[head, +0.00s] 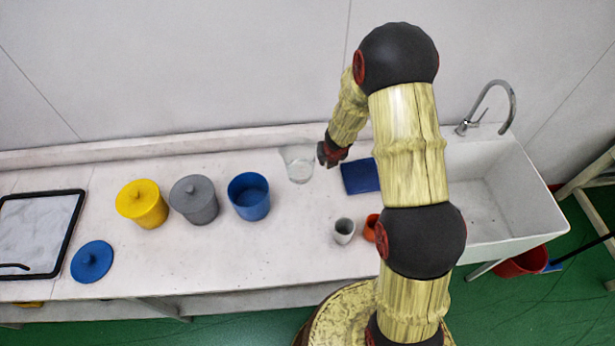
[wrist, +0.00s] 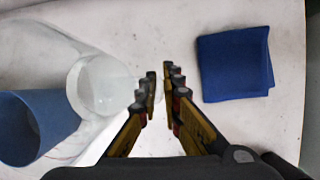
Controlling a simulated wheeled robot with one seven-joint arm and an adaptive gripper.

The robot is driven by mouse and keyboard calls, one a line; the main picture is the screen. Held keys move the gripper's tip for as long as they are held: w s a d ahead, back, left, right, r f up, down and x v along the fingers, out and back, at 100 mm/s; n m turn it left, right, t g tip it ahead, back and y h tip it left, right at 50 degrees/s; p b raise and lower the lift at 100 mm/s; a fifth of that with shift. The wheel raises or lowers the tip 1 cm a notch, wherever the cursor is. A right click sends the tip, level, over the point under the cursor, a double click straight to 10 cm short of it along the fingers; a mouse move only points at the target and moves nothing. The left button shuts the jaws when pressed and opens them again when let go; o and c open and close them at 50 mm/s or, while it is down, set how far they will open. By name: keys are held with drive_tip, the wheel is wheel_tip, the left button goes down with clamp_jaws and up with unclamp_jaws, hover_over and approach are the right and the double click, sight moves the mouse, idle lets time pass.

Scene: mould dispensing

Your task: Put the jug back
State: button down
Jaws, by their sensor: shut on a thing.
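The clear jug (head: 299,165) is upright or nearly so, between the open blue pot and a folded blue cloth. It also shows in the wrist view (wrist: 97,86), left of my fingertips. My gripper (head: 326,155) is at the jug's right side, its fingers (wrist: 161,92) nearly closed on what seems to be the jug's handle, which is mostly hidden by the fingers. I cannot tell whether the jug's base touches the counter.
The blue pot (head: 249,198) is open, its lid (head: 92,261) lying front left. Lidded grey (head: 194,201) and yellow (head: 142,205) pots stand further left. The blue cloth (head: 360,176) lies right of the jug. A whitish cup (head: 344,231) and red cup (head: 370,228) stand in front; a sink (head: 520,225) is right.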

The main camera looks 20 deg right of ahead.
wheel_tip(320, 180, down, 9)
drive_tip(key=b, duration=0.6)
drive_tip(key=shift+f, duration=0.2)
drive_tip(key=c, duration=2.5)
unclamp_jaws()
drive_tip(key=shift+s+f, duration=0.1)
drive_tip(key=shift+f, duration=0.1)
drive_tip(key=o, duration=0.5)
drive_tip(key=shift+r, duration=0.2)
